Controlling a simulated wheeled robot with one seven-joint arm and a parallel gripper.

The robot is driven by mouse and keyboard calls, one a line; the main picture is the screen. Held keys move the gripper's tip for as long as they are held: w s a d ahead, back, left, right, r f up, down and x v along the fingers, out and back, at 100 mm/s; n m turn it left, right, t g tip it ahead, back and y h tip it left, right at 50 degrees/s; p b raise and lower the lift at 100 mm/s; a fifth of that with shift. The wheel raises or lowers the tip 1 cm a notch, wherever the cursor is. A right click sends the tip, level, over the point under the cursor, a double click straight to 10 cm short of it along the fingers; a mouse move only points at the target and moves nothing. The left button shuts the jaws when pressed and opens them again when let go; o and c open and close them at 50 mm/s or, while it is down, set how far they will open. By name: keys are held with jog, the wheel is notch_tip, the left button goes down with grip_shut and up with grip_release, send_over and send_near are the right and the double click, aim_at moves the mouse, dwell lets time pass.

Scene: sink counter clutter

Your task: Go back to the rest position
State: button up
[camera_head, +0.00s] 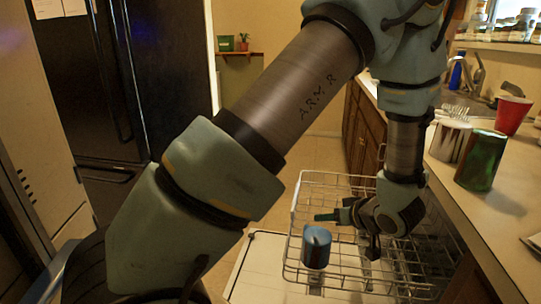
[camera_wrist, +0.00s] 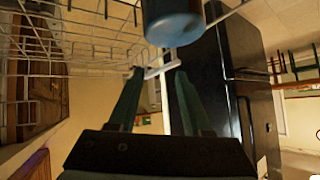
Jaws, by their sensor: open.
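My gripper (camera_head: 348,232) is at the dishwasher rack, to the right of a blue cup (camera_head: 317,247). In the wrist view the two fingers of my gripper (camera_wrist: 157,76) stand apart with nothing between them. The blue cup also shows in the wrist view (camera_wrist: 172,24), at the top and beyond the fingertips. It looks apart from the fingers. The cup is in the wire rack (camera_head: 297,200), and its base is partly hidden by the wires.
The rack sits over the open dishwasher door (camera_head: 257,262). On the counter (camera_head: 490,205) at right stand a green can (camera_head: 481,160), a light container (camera_head: 449,141) and a red cup (camera_head: 512,115). A black fridge (camera_head: 75,75) stands at left. Floor shows behind the rack.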

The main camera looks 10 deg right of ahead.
jog(key=w+a+r+m+g+h+p, duration=0.1)
jog(key=w+a+r+g+h+p, duration=0.3)
jog(key=w+a+r+h, duration=0.45)
jog(key=s+a+r+m+g+y+p, duration=0.1)
jog(key=s+a+r, duration=0.3)
jog(key=a, duration=0.6)
jog(key=s+a+r+g+y+p, duration=0.1)
jog(key=s+a+r+g+y, duration=0.2)
jog(key=s+a+r, duration=0.2)
jog(key=s+a, duration=0.3)
jog(key=a, duration=0.1)
jog(key=shift+a+m+y+p, duration=0.35)
jog(key=shift+m, duration=0.05)
